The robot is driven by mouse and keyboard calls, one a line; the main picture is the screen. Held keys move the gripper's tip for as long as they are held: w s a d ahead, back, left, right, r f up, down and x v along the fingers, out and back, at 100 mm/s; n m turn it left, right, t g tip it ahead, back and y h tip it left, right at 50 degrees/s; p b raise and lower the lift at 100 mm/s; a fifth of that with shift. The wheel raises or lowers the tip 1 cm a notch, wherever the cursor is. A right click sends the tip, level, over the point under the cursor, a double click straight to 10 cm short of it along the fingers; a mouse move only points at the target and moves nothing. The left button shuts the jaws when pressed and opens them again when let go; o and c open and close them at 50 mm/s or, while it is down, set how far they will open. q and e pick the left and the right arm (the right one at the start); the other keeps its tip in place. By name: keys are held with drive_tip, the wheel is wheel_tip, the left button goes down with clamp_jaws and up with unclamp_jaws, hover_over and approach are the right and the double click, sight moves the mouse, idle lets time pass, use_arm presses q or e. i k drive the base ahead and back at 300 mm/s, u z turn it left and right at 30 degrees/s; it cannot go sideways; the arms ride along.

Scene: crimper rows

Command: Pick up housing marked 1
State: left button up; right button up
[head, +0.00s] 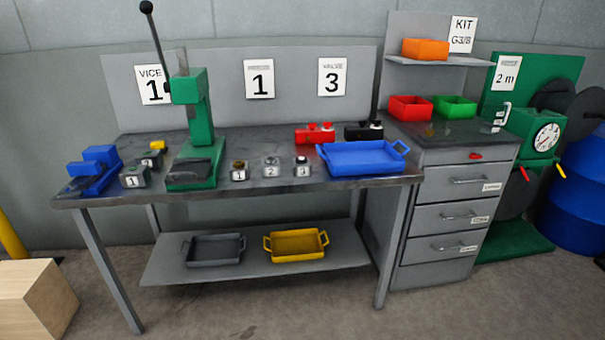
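Two small pieces on the grey workbench (330,193) carry a label 1. One is a dark block (134,178) at the left, just right of the blue vice (93,170). The other is a piece with a brownish top (239,171), right of the green press (195,130); it stands at the left end of a row with a piece marked 2 (271,168) and a piece marked 3 (302,167). I cannot tell from their looks which one is the housing. Neither gripper is in view.
A blue tray (362,158) sits at the bench's right end, with red (315,134) and black (363,131) fittings behind. A yellow-topped block (153,156) stands behind the left marked block. The press's lever rises high. A drawer cabinet (445,205) adjoins the bench; a wooden box (35,298) stands front left.

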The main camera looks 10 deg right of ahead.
sight(243, 173)
drive_tip(key=z, duration=0.3)
drive_tip(key=i, duration=0.4)
drive_tip(key=z, duration=0.8)
drive_tip(key=i, duration=1.1)
drive_tip(key=u, duration=0.45)
drive_tip(key=i, duration=0.7)
drive_tip(key=u, duration=0.6)
